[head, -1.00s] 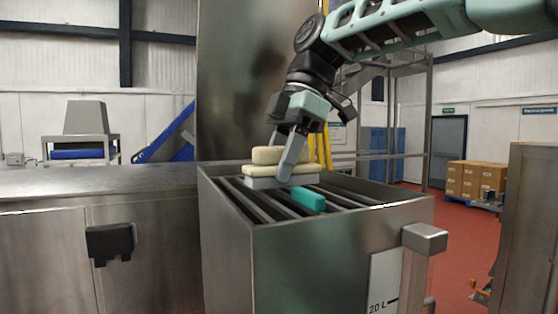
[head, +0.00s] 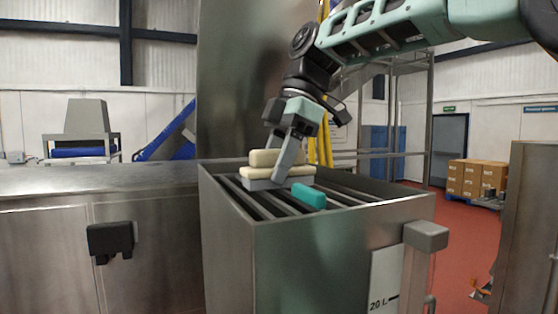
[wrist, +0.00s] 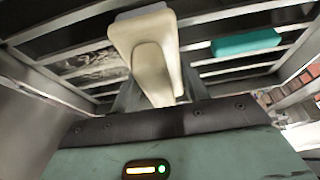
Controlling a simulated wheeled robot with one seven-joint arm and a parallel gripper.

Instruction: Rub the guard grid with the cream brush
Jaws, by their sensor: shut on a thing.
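The cream brush (head: 262,173) has a cream handle on top and a pale grey bristle block beneath. My gripper (head: 280,160) is shut on the brush from above, and the brush's underside appears to rest on the bars of the guard grid (head: 345,194). The grid is a row of metal bars set in the top of a steel hopper. In the wrist view the brush (wrist: 148,50) lies over the grid (wrist: 80,45), with the fingers partly hidden. A pale smudged patch (wrist: 92,64) shows between bars left of the brush in the wrist view.
A teal block (head: 309,196) lies on the bars just right of the brush; it also shows in the wrist view (wrist: 245,43). The hopper's steel walls (head: 320,250) rise around the grid. A steel counter (head: 90,180) adjoins at left. Boxes (head: 475,178) stand far right.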

